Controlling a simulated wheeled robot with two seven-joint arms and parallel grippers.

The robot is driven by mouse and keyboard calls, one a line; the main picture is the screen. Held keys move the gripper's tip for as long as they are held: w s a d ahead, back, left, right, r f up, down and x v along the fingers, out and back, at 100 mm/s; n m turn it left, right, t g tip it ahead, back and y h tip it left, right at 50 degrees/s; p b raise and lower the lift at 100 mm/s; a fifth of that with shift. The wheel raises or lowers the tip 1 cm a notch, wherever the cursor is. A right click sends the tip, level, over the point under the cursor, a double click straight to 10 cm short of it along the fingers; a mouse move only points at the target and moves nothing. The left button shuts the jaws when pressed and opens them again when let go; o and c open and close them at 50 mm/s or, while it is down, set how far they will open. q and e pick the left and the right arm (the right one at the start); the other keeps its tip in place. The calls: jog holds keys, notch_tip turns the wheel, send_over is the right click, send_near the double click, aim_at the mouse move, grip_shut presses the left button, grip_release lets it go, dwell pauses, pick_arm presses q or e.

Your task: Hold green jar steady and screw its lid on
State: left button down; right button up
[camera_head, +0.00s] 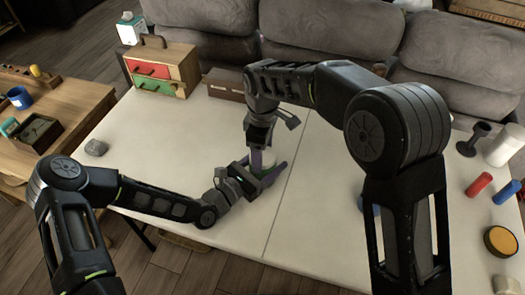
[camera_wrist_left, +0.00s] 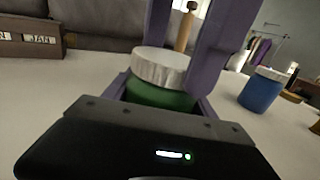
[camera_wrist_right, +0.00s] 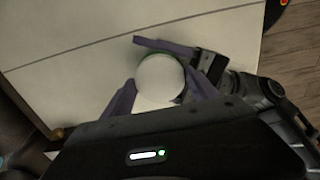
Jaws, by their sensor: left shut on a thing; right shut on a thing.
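The green jar (camera_wrist_left: 160,96) stands on the white table, with a pale ribbed lid (camera_wrist_left: 160,66) on its top. The lid looks slightly tilted in the left wrist view; I cannot tell whether its thread is engaged. My left gripper (camera_head: 266,176) is shut around the jar's green body from the side. My right gripper (camera_head: 262,158) comes down from above and is shut on the lid, its purple fingers on either side. From above, the right wrist view shows the lid's round white top (camera_wrist_right: 160,80) between the fingertips. In the head view my grippers mostly hide the jar.
A blue jar (camera_wrist_left: 263,90) with a pale lid stands nearby. A small drawer cabinet (camera_head: 162,66) and a brown calendar block (camera_head: 225,84) are at the back. A grey stone (camera_head: 96,147) lies left. Red (camera_head: 479,184) and blue (camera_head: 506,191) cylinders lie right. The table's front left is clear.

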jog(key=shift+c, duration=1.2)
jog(key=m, duration=0.8)
jog(key=shift+m, duration=0.4)
jog(key=o, duration=1.6)
pick_arm(q)
jog(key=shift+c, duration=1)
grip_release()
pick_arm(e)
notch_tip(320, 180, up, 12)
jog(key=shift+f, duration=0.1)
